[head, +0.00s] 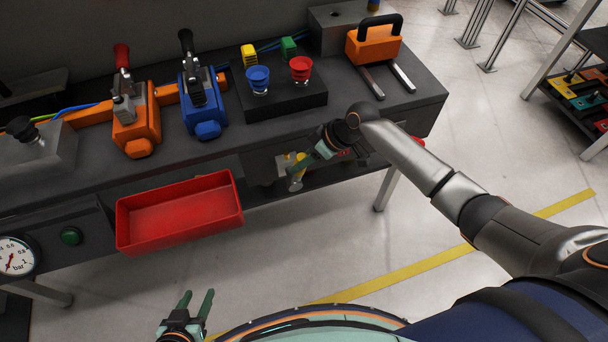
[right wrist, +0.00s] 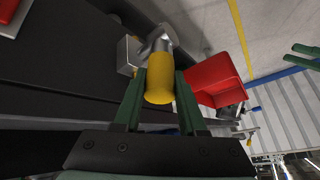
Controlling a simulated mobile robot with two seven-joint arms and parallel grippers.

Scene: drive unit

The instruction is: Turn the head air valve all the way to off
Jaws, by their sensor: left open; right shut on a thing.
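The air valve shows under the bench front in the head view as a small yellow handle (head: 300,158) with a metal body, partly hidden by my right gripper (head: 304,172). In the right wrist view the yellow handle (right wrist: 160,88) lies between the two green fingers, with its metal body (right wrist: 153,46) beyond it. My right gripper (right wrist: 159,78) is shut on this handle. My left gripper (head: 198,298) is open and empty, low in the head view, away from the bench.
A red tray (head: 180,212) sticks out from the bench front, left of the valve. A gauge (head: 14,256) and a green button (head: 70,236) are further left. Orange and blue lever units (head: 136,130) stand on the bench. The floor in front is clear.

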